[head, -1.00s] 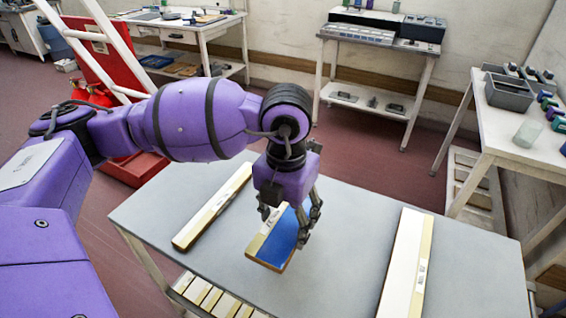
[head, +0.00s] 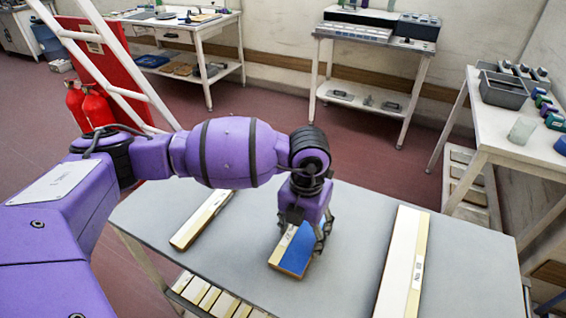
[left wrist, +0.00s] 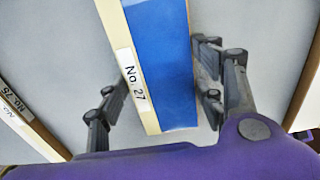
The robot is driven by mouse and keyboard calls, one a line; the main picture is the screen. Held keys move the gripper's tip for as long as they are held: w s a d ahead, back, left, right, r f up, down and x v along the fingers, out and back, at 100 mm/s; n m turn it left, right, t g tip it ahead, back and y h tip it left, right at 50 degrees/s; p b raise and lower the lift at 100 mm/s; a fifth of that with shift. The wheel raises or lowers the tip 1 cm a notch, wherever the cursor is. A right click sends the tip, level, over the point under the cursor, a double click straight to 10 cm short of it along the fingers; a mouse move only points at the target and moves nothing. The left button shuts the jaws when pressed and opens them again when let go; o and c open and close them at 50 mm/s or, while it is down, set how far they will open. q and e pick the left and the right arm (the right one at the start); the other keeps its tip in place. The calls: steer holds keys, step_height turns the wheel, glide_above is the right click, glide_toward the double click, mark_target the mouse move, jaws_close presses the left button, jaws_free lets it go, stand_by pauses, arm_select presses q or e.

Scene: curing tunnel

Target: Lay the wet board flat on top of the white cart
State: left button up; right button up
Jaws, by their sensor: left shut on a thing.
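The wet board (head: 291,254) has a blue face with a cream strip along one edge. In the left wrist view the board (left wrist: 163,62) carries the label "No. 27". My left gripper (head: 302,236) points down and is shut on it, one finger on each side. The board looks flat and low over the grey top of the white cart (head: 345,282); I cannot tell for sure whether it touches. My right gripper is not in view.
Two long cream bars lie on the cart top, one to the left (head: 202,218) and one to the right (head: 402,265) of the board. A side table (head: 490,135) with a grey bin (head: 503,92) stands at right. Red extinguishers (head: 97,107) stand at left.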

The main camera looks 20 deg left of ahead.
mark_target(302, 236)
arm_select(q)
steer(key=shift+f, duration=0.1)
steer(key=o, duration=1.2)
step_height(302, 236, up, 12)
steer(key=shift+r, duration=0.2)
